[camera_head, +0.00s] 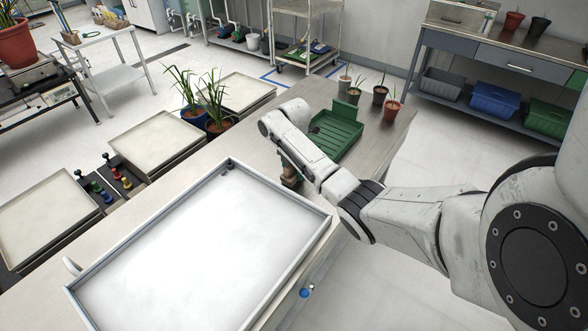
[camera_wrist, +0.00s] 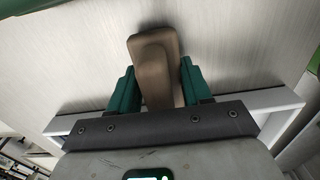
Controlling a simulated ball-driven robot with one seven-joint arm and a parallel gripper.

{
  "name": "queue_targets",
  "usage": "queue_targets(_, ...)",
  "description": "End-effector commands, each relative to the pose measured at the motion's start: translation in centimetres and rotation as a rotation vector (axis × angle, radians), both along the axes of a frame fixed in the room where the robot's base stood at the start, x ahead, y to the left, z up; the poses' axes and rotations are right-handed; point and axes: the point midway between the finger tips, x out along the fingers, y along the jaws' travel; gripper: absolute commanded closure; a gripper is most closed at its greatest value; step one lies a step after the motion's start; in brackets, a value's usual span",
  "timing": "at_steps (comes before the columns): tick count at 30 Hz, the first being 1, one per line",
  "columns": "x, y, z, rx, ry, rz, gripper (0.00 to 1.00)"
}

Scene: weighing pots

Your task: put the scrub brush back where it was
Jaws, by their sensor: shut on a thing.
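The scrub brush (camera_wrist: 155,62) has a brown, block-like body with a raised grip and sits between the two green fingers of my gripper (camera_wrist: 160,82) in the wrist view. My gripper is shut on it. In the head view the brush (camera_head: 290,173) is a small brown shape under the end of my arm, over the table, left of the green tray. The bristles are hidden. I cannot tell whether the brush touches the tabletop.
A green tray (camera_head: 335,133) lies on the table beside my gripper. Several small potted plants stand behind it, including a red pot (camera_head: 391,111). A large white tray (camera_head: 200,255) fills the near table. Two bigger plants (camera_head: 217,125) stand at the left.

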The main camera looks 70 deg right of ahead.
Motion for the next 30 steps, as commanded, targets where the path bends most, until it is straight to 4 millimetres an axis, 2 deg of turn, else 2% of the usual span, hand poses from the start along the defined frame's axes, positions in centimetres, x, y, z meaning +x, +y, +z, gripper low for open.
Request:
queue_targets(6, 0.0, 0.0, -0.4, 0.0, 0.0, 0.0, 0.8)
queue_targets(7, 0.0, 0.0, -0.3, 0.001, 0.001, 0.0, 0.49)
queue_targets(14, 0.0, 0.0, -0.3, 0.001, 0.001, 0.0, 0.27)
queue_targets(23, 0.0, 0.0, 0.0, 0.0, 0.0, 0.0, 0.26)
queue_targets(26, 0.1, 0.0, 0.8, 0.0, -0.002, 0.0, 0.26)
queue_targets(30, 0.1, 0.0, 3.2, -0.002, -0.005, 0.0, 0.26)
